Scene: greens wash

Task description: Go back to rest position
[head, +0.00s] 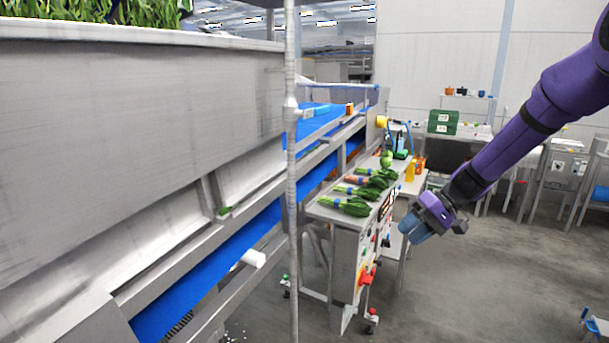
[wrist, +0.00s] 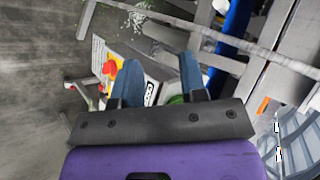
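My gripper (head: 414,228) hangs from my purple arm at the right of the head view, in front of the steel work table (head: 345,215) and apart from it. In the wrist view its two blue-grey fingers (wrist: 160,80) stand apart with nothing held between them. Several bunches of leafy greens (head: 343,205) lie on the table top to the left of the gripper. The table's side, with red and orange parts, shows beyond the fingers in the wrist view.
A long steel wash line with a blue belt (head: 205,275) fills the left. A vertical pole (head: 291,150) stands before it. A green box (head: 442,122) sits on a bench at the back. The grey floor (head: 470,295) at lower right is mostly clear.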

